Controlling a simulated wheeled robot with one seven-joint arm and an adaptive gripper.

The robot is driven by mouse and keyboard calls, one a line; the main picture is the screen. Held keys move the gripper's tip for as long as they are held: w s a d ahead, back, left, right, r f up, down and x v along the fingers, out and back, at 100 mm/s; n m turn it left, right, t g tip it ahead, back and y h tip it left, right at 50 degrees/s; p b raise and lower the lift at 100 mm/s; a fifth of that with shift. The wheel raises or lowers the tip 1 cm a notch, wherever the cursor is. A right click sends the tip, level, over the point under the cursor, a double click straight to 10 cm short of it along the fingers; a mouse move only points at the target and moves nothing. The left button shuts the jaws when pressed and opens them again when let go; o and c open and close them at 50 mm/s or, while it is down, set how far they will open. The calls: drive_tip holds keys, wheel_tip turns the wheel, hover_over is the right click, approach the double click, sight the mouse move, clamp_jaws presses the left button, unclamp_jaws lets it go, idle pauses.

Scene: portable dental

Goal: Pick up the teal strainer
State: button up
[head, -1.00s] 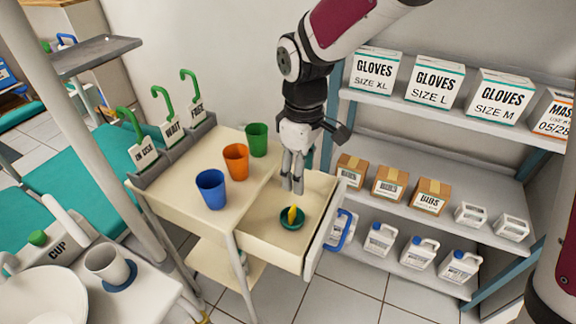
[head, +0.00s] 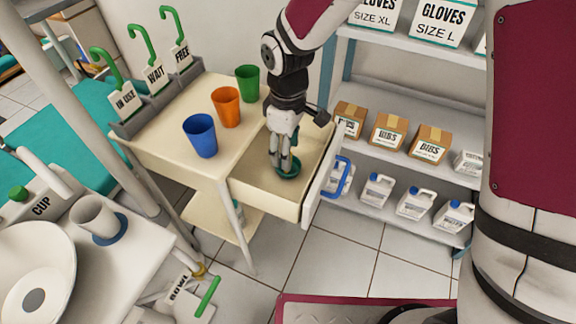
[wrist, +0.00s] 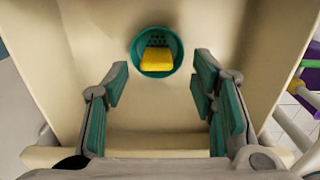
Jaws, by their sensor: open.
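The teal strainer (wrist: 177,64) is a small round cup with holes in its base. It sits in the open cream drawer (wrist: 100,30), with a yellow piece (wrist: 157,60) in it. In the head view the strainer (head: 289,174) is partly hidden by my gripper. My gripper (head: 284,170) is down inside the drawer, right by the strainer. In the wrist view my gripper (wrist: 162,95) is open and empty, its teal-padded fingers spread on either side. The strainer lies just beyond the fingertips, centred between them.
Blue (head: 200,136), orange (head: 226,107) and green (head: 247,84) cups stand on the cart top left of the drawer. The drawer's front panel (head: 322,178) and side walls surround my gripper. Shelves with boxes (head: 389,132) and jugs (head: 376,190) stand at right.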

drive_tip(key=f, duration=0.2)
drive_tip(key=f+b, duration=0.1)
drive_tip(key=f, duration=0.1)
drive_tip(key=shift+w, duration=0.2)
drive_tip(key=shift+r, duration=0.1)
drive_tip(key=c, duration=1)
